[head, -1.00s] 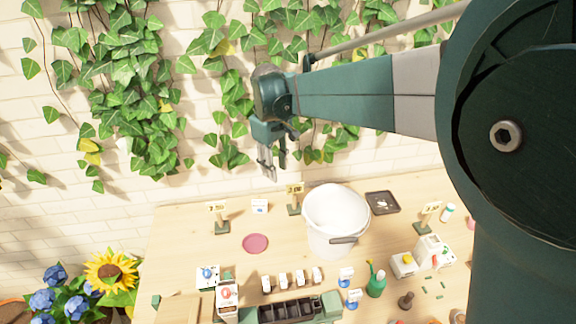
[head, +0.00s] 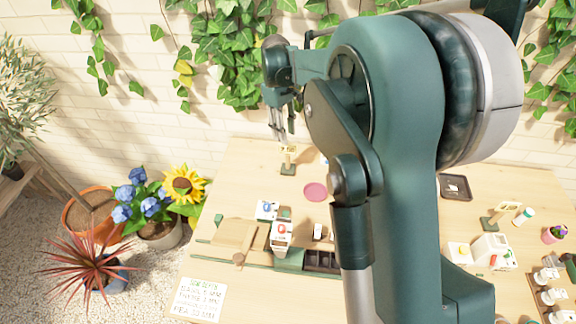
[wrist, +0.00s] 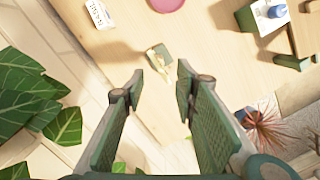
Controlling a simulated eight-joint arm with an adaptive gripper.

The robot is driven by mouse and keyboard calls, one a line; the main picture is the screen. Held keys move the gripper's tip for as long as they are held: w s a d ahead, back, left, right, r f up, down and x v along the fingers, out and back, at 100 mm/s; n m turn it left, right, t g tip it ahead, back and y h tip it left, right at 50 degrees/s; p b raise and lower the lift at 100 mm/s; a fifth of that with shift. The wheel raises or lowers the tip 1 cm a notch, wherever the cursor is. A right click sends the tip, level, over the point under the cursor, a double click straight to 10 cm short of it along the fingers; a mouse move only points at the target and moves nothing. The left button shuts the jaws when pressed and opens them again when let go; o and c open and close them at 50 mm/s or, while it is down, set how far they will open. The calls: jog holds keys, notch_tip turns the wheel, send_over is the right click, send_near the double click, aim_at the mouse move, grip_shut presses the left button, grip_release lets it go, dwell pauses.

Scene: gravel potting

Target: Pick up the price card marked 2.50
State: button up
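A price card (head: 290,151) on a small dark green stand (head: 288,169) is at the back left of the table; its figures are too small to read. My gripper (head: 279,137) is just above and slightly left of it in the head view. In the wrist view the stand (wrist: 162,52) and the edge-on card (wrist: 157,66) lie just beyond the open, empty fingers (wrist: 158,88). Another price card (head: 510,207) stands at the right, also unreadable. A third card seen earlier is now hidden behind my arm.
A pink disc (head: 315,192) and a small white labelled block (wrist: 97,13) lie near the card. A dark tray (head: 455,187) is farther right. A seed-packet-like box (head: 281,236) stands in front. Ivy hangs on the wall behind.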

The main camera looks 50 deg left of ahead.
aim_at(286, 150)
dwell(0.3)
notch_tip(286, 150, down, 9)
jog(key=shift+r+b, duration=0.2)
jog(key=shift+b, duration=0.15)
jog(key=shift+d+f, duration=0.1)
jog(key=shift+f, duration=0.25)
jog(key=shift+w+d+f, duration=0.1)
jog(key=shift+d+f, duration=0.1)
jog(key=shift+f, duration=1.35)
jog(key=shift+w+d+f, duration=0.1)
jog(key=shift+d+f, duration=0.1)
jog(key=shift+f, duration=1.35)
grip_shut()
